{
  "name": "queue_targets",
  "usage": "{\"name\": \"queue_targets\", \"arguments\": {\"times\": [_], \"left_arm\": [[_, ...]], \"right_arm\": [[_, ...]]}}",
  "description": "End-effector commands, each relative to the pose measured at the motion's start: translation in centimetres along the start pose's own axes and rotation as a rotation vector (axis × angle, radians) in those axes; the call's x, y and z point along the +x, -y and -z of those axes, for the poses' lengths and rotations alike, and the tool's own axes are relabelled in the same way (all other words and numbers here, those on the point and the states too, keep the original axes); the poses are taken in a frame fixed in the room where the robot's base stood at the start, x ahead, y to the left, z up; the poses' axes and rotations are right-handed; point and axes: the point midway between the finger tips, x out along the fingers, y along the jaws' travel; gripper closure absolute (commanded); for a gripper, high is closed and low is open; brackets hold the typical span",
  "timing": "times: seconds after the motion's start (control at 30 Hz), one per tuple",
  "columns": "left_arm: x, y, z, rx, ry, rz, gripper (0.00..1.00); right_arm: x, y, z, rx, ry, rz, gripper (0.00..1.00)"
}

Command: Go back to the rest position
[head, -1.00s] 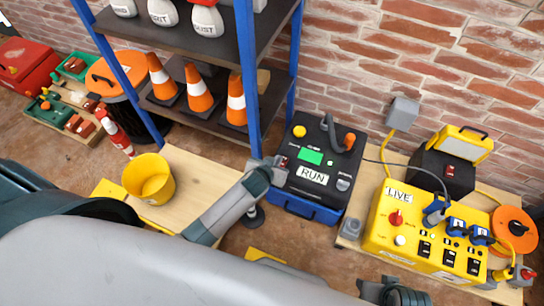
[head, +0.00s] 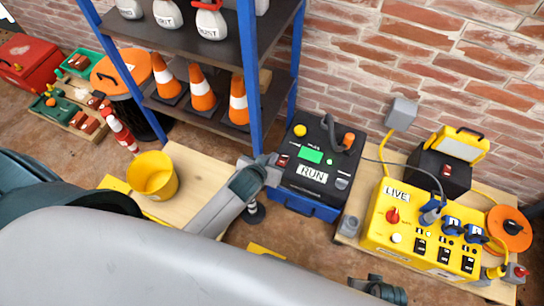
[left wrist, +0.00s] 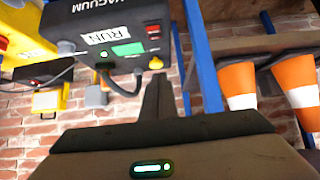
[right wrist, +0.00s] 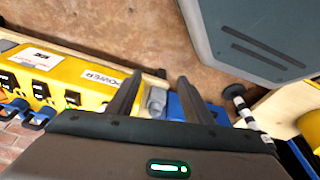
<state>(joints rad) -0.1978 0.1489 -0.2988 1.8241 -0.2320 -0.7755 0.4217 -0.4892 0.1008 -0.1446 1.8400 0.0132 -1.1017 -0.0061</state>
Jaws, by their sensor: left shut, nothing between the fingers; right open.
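My left gripper (head: 266,166) is at the front left edge of the black vacuum unit (head: 318,160) in the head view, with its arm reaching up from the bottom. In the left wrist view its fingers (left wrist: 158,92) are together and empty, with the vacuum unit (left wrist: 110,38) beyond them. Whether it touches the unit cannot be told. My right gripper (head: 380,290) is low in the head view, in front of the yellow power box (head: 398,238). In the right wrist view its fingers (right wrist: 156,98) are apart with nothing held between them.
A blue-post shelf (head: 249,70) with orange cones (head: 202,90) stands behind. A yellow bucket (head: 152,176) sits on a wooden board (head: 198,180) at left. A striped post (head: 254,212) is below the left gripper. An orange cable reel (head: 510,230) is at right.

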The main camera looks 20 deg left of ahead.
Motion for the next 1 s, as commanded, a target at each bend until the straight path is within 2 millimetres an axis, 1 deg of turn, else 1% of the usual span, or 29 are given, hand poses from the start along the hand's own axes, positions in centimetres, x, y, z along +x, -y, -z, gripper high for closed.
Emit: {"name": "queue_targets", "arguments": {"times": [0.6,0.67,0.73,0.77,0.87,0.97,1.0], "left_arm": [[-0.2,0.0,0.0,0.001,0.0,0.001,1.0],[-0.1,0.0,-0.1,0.002,0.003,0.0,1.0],[-0.1,0.0,-0.7,0.006,0.013,-0.003,1.0],[-0.1,0.0,-1.1,0.01,0.02,-0.004,1.0],[0.1,0.0,-3.6,0.026,0.059,-0.014,1.0],[0.1,0.0,-7.5,0.049,0.115,-0.032,1.0],[-0.1,0.0,-9.4,0.06,0.142,-0.04,1.0]], "right_arm": [[0.1,0.0,0.0,0.0,0.0,0.0,0.54],[0.1,0.0,0.0,0.0,-0.001,0.0,0.54],[0.3,0.1,0.0,0.0,-0.006,0.001,0.54],[0.3,0.1,0.1,0.0,-0.009,0.001,0.54],[1.0,0.3,0.3,-0.002,-0.028,0.003,0.54],[2.0,0.6,0.5,-0.003,-0.06,0.006,0.54],[2.5,0.7,0.5,-0.004,-0.074,0.008,0.54]]}}
